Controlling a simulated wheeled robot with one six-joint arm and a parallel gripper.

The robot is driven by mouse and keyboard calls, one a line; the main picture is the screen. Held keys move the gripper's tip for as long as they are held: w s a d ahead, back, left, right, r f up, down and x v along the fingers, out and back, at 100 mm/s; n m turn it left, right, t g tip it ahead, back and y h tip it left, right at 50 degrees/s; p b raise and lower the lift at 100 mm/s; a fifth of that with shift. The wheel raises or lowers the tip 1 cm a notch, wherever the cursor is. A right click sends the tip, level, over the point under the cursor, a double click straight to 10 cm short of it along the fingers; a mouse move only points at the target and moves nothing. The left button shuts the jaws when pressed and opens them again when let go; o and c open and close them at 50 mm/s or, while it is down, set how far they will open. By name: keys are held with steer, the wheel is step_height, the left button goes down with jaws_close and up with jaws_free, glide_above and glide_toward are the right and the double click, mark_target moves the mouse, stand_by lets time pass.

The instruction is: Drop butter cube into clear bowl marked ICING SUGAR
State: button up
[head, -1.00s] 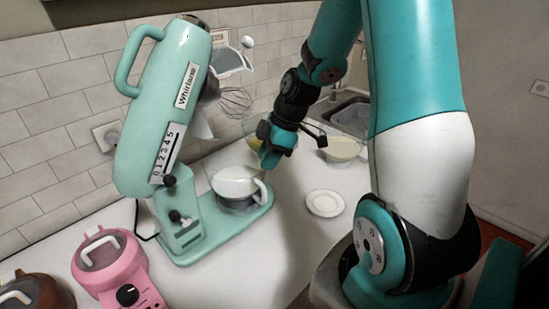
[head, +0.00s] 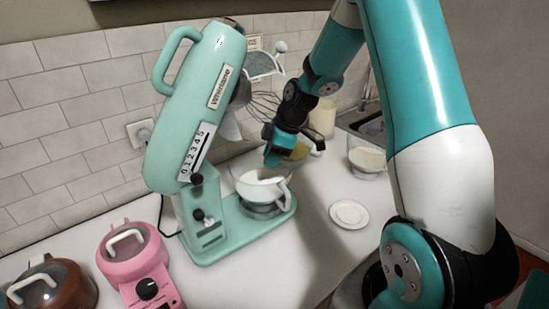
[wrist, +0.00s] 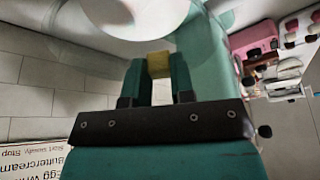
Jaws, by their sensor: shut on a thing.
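My gripper (wrist: 159,88) is shut on the yellow butter cube (wrist: 159,64), held between the fingertips in the wrist view. In the head view my gripper (head: 272,160) hangs just above the mixer's bowl (head: 278,193), which holds white contents. The cube cannot be made out there. In the wrist view a pale round surface (wrist: 135,12) lies beyond the cube. A clear bowl (head: 367,161) with cream-coloured contents stands at the back right. No ICING SUGAR marking is readable on any bowl.
The mint stand mixer (head: 200,110), head tilted up with its whisk (head: 262,104), stands close left of my gripper. A bowl with yellow contents (head: 298,151) is behind. A white saucer (head: 349,214) lies on the counter. Pink (head: 133,256) and brown (head: 50,288) appliances stand front left.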

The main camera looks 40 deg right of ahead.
steer(key=o, duration=1)
